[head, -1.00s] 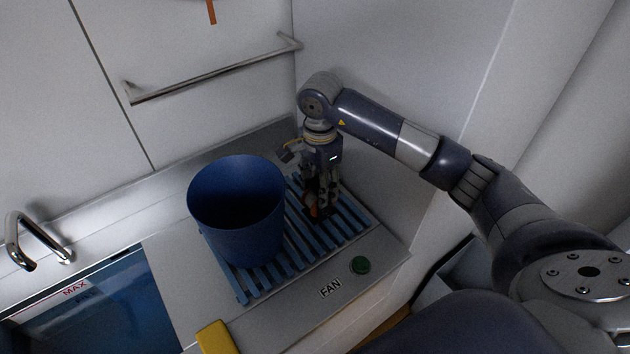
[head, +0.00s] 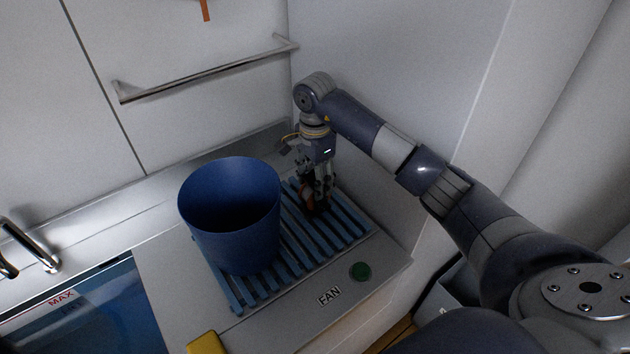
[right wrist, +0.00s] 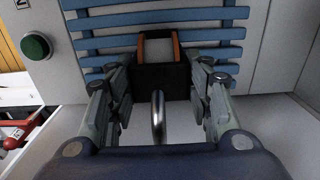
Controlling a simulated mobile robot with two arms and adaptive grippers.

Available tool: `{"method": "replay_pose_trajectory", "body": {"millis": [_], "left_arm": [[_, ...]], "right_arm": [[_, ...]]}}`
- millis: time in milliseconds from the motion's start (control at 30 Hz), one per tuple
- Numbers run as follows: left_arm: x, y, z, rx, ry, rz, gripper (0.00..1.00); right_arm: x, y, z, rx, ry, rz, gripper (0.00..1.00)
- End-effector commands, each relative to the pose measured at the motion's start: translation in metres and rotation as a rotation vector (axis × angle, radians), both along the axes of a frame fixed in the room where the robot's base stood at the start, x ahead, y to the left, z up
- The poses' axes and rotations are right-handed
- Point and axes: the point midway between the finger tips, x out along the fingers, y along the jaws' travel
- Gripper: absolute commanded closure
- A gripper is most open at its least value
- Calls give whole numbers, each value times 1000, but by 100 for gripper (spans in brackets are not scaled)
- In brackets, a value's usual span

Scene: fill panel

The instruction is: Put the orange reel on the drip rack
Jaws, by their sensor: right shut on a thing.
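The orange reel (right wrist: 176,47), with orange rims and a dark body, is between the fingers of my right gripper (right wrist: 160,85). In the head view the reel (head: 308,201) is partly hidden by the fingers. My right gripper (head: 317,197) points down and is shut on it over the back right part of the blue slatted drip rack (head: 338,228). The reel is at or just above the slats; I cannot tell whether it touches. In the right wrist view the rack's slats (right wrist: 212,33) lie around and beyond the reel. My left gripper is not in view.
A blue bucket (head: 232,225) stands on the rack's left part. A water basin (head: 85,310) and tap (head: 35,248) are left. Walls close in behind and right; a rail (head: 205,72) is on the back wall.

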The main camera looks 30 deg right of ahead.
Motion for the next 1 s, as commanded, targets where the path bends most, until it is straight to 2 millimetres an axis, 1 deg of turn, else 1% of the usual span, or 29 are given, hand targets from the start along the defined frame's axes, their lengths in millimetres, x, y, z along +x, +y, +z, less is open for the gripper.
{"method": "replay_pose_trajectory", "body": {"millis": [167, 200, 267, 300, 600, 733, 867, 1000], "left_arm": [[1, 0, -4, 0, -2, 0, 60], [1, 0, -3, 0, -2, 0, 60], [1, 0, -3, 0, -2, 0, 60], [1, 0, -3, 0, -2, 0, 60], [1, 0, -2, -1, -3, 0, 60], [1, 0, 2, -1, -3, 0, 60], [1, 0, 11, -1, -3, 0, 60], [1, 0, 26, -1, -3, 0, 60]], "right_arm": [[0, 0, -4, -1, -1, 0, 100], [0, 0, -4, -1, 0, 0, 49], [0, 0, -3, -1, 0, 0, 36], [0, 0, -3, -1, 0, 0, 34], [0, 0, -3, -1, 1, 0, 34], [0, 0, 1, 1, 1, 0, 34], [0, -1, 16, -2, -1, 0, 34], [1, -1, 41, -2, -2, -1, 34]]}}
